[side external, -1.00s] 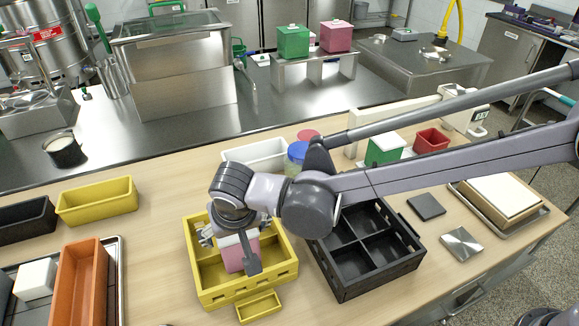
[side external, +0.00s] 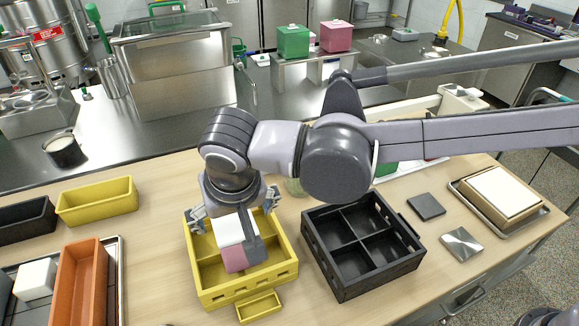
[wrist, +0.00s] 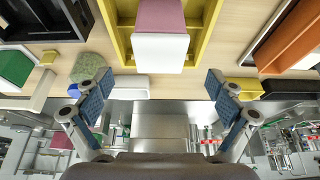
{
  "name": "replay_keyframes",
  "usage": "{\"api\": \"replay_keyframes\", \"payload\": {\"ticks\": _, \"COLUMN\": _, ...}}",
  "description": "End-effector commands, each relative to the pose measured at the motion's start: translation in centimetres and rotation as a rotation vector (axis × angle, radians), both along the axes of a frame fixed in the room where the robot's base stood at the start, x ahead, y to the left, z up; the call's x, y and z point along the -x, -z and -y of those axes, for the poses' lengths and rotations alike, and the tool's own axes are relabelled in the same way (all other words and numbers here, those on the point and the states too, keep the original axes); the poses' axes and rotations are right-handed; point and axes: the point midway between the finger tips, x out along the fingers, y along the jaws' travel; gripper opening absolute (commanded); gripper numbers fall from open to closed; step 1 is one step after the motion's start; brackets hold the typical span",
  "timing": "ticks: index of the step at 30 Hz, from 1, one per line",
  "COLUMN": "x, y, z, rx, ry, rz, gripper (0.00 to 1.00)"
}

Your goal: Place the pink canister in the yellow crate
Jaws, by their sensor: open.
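The pink canister (side external: 234,261) with its white lid (side external: 229,230) is inside the yellow crate (side external: 205,291), near the middle; a grey part of my arm hides some of its right side. The wrist view shows the pink body (wrist: 160,15) and the white lid (wrist: 160,48) within the crate's yellow walls (wrist: 205,40). My gripper (side external: 235,206) is above the crate with its fingers spread wide. In the wrist view my gripper (wrist: 158,82) is open, its two fingers apart on either side and clear of the lid. Whether the canister stands fully upright is hard to tell.
A black divided crate (side external: 350,280) stands just right of the yellow crate. A small yellow tray (side external: 259,306) lies in front. A yellow bin (side external: 97,201) and an orange bin (side external: 82,285) are at left. My arm hides part of the table behind.

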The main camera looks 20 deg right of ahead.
Motion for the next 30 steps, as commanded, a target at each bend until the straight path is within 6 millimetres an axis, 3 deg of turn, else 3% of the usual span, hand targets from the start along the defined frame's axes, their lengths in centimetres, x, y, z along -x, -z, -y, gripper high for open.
{"api": "replay_keyframes", "payload": {"ticks": 7, "x": 0.6, "y": -1.9, "z": 0.4, "rx": 0.000, "ry": 0.001, "rz": 0.000, "gripper": 0.94}}
{"api": "replay_keyframes", "payload": {"ticks": 11, "x": -0.3, "y": -2.8, "z": 3.5, "rx": -0.006, "ry": 0.003, "rz": -0.001, "gripper": 0.94}}
{"api": "replay_keyframes", "payload": {"ticks": 15, "x": -1.5, "y": -4.1, "z": 10.1, "rx": -0.022, "ry": -0.002, "rz": 0.003, "gripper": 0.94}}
{"api": "replay_keyframes", "payload": {"ticks": 20, "x": -1.5, "y": -4.8, "z": 18.5, "rx": -0.039, "ry": -0.010, "rz": 0.023, "gripper": 0.94}}
{"api": "replay_keyframes", "payload": {"ticks": 24, "x": -0.2, "y": -4.8, "z": 25.1, "rx": -0.050, "ry": -0.013, "rz": 0.053, "gripper": 0.94}}
{"api": "replay_keyframes", "payload": {"ticks": 30, "x": 3.1, "y": -3.4, "z": 33.2, "rx": -0.048, "ry": -0.009, "rz": 0.113, "gripper": 0.94}}
